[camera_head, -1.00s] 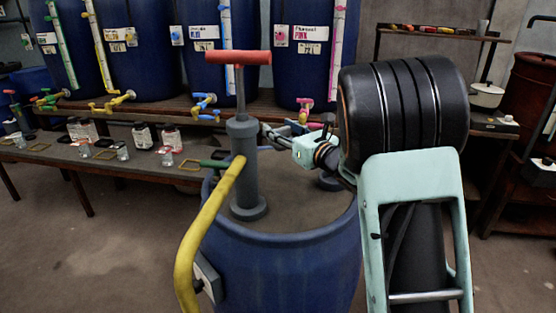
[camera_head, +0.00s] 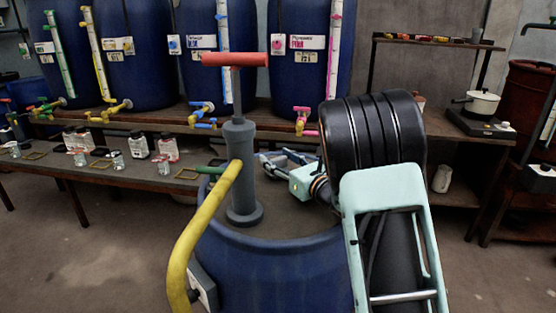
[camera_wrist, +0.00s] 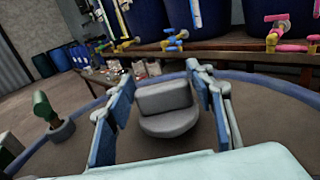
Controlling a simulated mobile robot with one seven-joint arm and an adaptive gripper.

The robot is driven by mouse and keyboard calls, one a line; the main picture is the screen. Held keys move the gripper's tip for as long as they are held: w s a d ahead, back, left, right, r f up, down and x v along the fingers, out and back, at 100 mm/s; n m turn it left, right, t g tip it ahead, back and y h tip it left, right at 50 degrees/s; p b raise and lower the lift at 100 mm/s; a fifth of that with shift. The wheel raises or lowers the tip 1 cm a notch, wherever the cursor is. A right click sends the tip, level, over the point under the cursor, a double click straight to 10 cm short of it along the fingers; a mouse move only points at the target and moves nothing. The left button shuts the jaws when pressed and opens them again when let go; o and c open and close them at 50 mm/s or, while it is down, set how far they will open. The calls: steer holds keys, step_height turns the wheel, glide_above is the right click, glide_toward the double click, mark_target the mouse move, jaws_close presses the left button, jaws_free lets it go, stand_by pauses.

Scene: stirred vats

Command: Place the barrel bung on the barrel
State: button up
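The blue barrel (camera_head: 270,275) stands in front of me with a grey hand pump with a red handle (camera_head: 240,140) upright on its top. A grey bung (camera_wrist: 167,112), a round disc with a block-like grip, is at the barrel top in the wrist view. I cannot tell whether it is seated in a hole. My gripper (camera_wrist: 162,85) has its blue-padded fingers spread on either side of the bung's grip, with a narrow gap showing at the left. In the head view my gripper (camera_head: 282,165) is low over the barrel top, and my arm hides the bung.
A yellow hose (camera_head: 205,225) curves from the pump down the barrel's left front. A green piece on a grey base (camera_wrist: 55,118) stands left in the wrist view. Behind are a low bench (camera_head: 75,168) with several jars, and large blue vats (camera_head: 305,70) with coloured taps.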

steer(key=shift+o, duration=1.1)
steer(key=shift+r, duration=0.15)
steer(key=shift+r+p, duration=0.1)
steer(key=shift+p, duration=0.25)
steer(key=v, duration=1.2)
steer(key=shift+d, duration=0.1)
